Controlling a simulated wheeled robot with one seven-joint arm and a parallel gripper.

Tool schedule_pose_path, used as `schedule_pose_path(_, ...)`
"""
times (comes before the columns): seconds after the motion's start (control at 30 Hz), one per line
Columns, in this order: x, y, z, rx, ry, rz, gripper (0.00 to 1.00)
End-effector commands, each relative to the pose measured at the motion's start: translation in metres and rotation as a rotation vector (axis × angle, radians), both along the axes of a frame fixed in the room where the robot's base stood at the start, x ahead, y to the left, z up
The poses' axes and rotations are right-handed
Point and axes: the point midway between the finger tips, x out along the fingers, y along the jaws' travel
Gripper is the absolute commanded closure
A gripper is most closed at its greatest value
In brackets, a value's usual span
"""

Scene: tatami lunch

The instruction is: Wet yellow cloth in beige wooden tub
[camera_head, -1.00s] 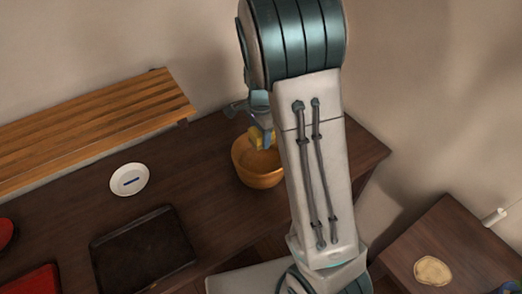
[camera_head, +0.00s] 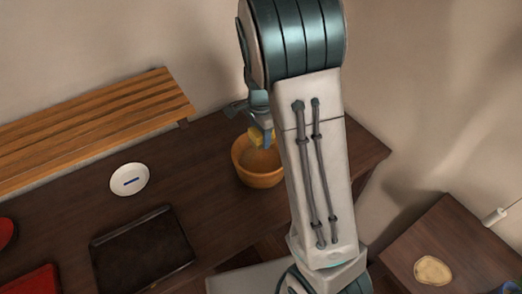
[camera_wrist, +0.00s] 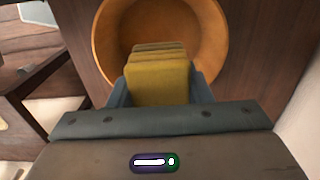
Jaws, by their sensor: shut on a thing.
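The yellow cloth (camera_wrist: 158,82) is a folded, layered block between the two fingers of my gripper (camera_wrist: 160,92) in the wrist view. My gripper is shut on it. The beige wooden tub (camera_head: 257,176) is a round orange-brown bowl on the dark table. In the head view the cloth (camera_head: 256,135) is at the tub's far rim, partly hidden by my gripper. In the wrist view the cloth overlaps the near part of the tub (camera_wrist: 105,42), whose inside shows beyond it. I cannot tell whether the cloth touches the tub.
A white dish (camera_head: 117,185) with a small dark blue item and a dark tray (camera_head: 142,250) stand on the table (camera_head: 205,160) to the left. A slatted wooden rack (camera_head: 90,125) runs along the wall. A side table (camera_head: 465,240) at right holds a pale round item (camera_head: 433,270).

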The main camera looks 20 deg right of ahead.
Motion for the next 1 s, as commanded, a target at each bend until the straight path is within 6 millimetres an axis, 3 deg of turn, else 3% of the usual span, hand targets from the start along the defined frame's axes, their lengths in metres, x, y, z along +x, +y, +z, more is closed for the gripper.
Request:
schedule_pose_path(0.5,0.0,0.0,0.002,0.0,0.0,0.0,0.73)
schedule_pose_path(1.0,0.0,0.0,0.042,0.0,0.0,0.0,0.73)
